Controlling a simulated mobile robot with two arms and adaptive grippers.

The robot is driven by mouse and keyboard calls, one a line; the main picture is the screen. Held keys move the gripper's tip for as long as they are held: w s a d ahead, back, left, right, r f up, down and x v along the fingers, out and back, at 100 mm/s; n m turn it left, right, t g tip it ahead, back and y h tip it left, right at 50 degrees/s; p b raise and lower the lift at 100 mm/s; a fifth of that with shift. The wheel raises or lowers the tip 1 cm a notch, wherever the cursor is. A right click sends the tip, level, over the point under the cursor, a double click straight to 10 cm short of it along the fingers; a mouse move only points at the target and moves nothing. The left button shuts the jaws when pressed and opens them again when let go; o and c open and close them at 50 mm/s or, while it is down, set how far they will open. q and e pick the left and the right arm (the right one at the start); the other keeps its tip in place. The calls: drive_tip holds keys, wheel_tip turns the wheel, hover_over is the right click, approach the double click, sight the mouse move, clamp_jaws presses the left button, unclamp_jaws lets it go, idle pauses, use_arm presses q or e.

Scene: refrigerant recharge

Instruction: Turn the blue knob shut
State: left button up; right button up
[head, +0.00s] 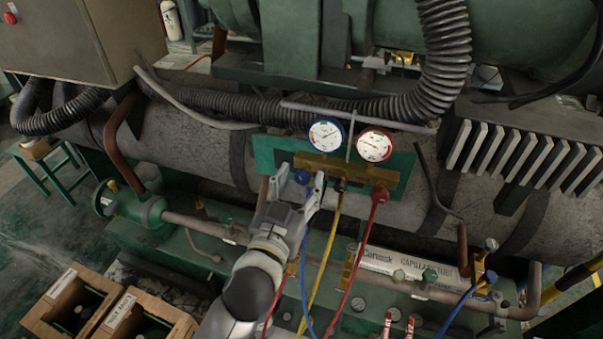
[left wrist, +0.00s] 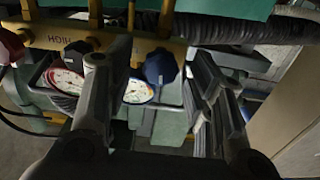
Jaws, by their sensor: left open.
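The blue knob (head: 302,177) sits at the left end of the brass manifold (head: 345,171), below the blue-rimmed gauge (head: 327,134). My left gripper (head: 297,187) reaches up to it from below, its fingers open on either side of the knob. In the left wrist view the dark blue knob (left wrist: 160,66) shows between the two spread fingers (left wrist: 150,85). I cannot tell whether either finger touches it. The red knob (head: 380,193) is at the manifold's right end, below the red-rimmed gauge (head: 374,145). My right gripper is not in view.
A blue hose (head: 304,270), a yellow hose (head: 325,255) and a red hose (head: 355,265) hang beside my left arm. A green plate (head: 268,152) lies behind the manifold. A ribbed black hose (head: 445,50) passes above. Open wooden boxes (head: 65,292) stand at lower left.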

use_arm(q)
drive_tip(key=shift+x, duration=0.85)
drive_tip(key=shift+c, duration=0.2)
drive_tip(key=c, duration=1)
